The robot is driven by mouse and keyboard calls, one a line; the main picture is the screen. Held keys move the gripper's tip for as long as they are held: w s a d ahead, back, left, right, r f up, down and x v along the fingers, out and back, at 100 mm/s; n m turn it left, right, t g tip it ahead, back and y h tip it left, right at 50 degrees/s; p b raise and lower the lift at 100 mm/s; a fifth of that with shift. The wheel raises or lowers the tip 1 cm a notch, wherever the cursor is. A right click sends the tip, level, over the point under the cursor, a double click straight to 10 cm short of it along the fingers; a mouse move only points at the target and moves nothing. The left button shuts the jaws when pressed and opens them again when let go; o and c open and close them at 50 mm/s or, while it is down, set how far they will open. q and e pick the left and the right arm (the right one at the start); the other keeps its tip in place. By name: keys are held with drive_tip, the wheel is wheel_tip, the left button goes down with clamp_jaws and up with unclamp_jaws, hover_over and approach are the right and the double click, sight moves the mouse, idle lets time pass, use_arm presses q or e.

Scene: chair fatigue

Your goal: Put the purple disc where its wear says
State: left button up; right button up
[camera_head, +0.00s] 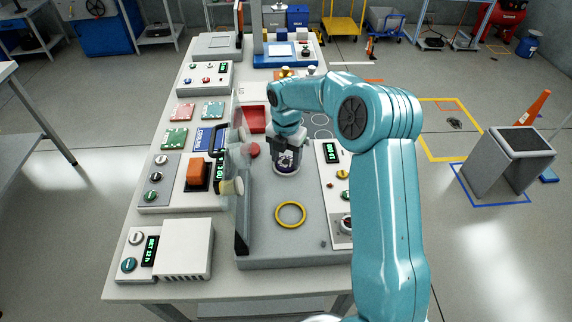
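My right gripper (286,162) points down over the grey machine bed, in the middle of the table. A dark purple round thing, likely the purple disc (286,169), shows at its fingertips; most of it is hidden by the gripper. I cannot tell whether the fingers are closed on it or only around it. A yellow ring (290,214) lies on the bed (270,245), nearer me, with nothing inside it. A red tray (251,120) is behind, partly hidden by my arm. My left gripper is not in view.
A clear upright guard (238,150) stands along the bed's left edge. A control panel (335,185) with a green display stands right of the gripper. The bed's front part is clear around the ring.

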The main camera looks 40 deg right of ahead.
sight(286, 162)
drive_tip(key=shift+c, duration=1.4)
drive_tip(key=shift+d+r, duration=0.1)
drive_tip(key=shift+r, duration=0.15)
drive_tip(key=shift+r+p, duration=0.75)
drive_tip(key=shift+p, duration=0.05)
drive_tip(key=shift+r+p, duration=1.25)
drive_tip(key=shift+r, duration=0.3)
